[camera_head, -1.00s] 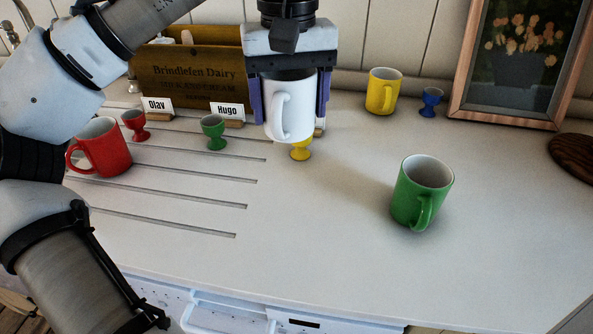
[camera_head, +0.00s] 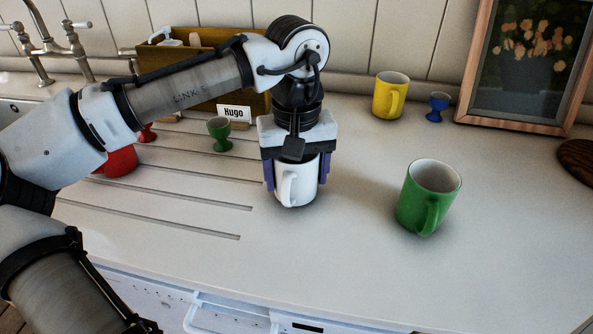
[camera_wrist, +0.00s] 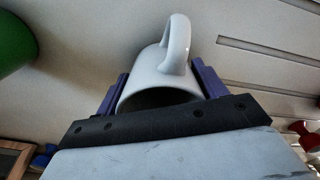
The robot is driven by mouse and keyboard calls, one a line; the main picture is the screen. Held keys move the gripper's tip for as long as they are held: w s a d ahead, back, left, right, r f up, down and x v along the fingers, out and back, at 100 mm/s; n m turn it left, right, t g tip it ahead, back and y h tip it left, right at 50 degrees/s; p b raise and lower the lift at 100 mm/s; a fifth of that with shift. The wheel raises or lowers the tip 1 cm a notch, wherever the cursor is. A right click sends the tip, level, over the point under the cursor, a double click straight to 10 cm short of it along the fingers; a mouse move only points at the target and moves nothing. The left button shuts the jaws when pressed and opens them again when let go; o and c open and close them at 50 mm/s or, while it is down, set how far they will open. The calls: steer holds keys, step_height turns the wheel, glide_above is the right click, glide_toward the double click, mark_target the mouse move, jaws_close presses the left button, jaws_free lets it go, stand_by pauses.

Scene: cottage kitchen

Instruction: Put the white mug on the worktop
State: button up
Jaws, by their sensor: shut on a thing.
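The white mug (camera_head: 295,184) is upright between the two purple fingers of my gripper (camera_head: 296,176), with its handle towards the camera. My gripper is shut on it from above. The mug is at or just above the worktop (camera_head: 330,270), right of the drainer grooves; I cannot tell for certain whether its base touches. In the wrist view the white mug (camera_wrist: 160,75) sits between the fingers (camera_wrist: 162,88), its handle standing out at the top.
A green mug (camera_head: 428,197) stands to the right. A yellow mug (camera_head: 390,96), a blue egg cup (camera_head: 437,107) and a picture frame (camera_head: 470,60) are behind. A green egg cup (camera_head: 220,135) and a partly hidden red mug (camera_head: 118,161) are left. The front worktop is clear.

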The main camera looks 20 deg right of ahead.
steer(key=shift+f, duration=0.1)
steer(key=o, duration=1.2)
step_height(320, 180, up, 12)
steer(key=shift+r, duration=0.15)
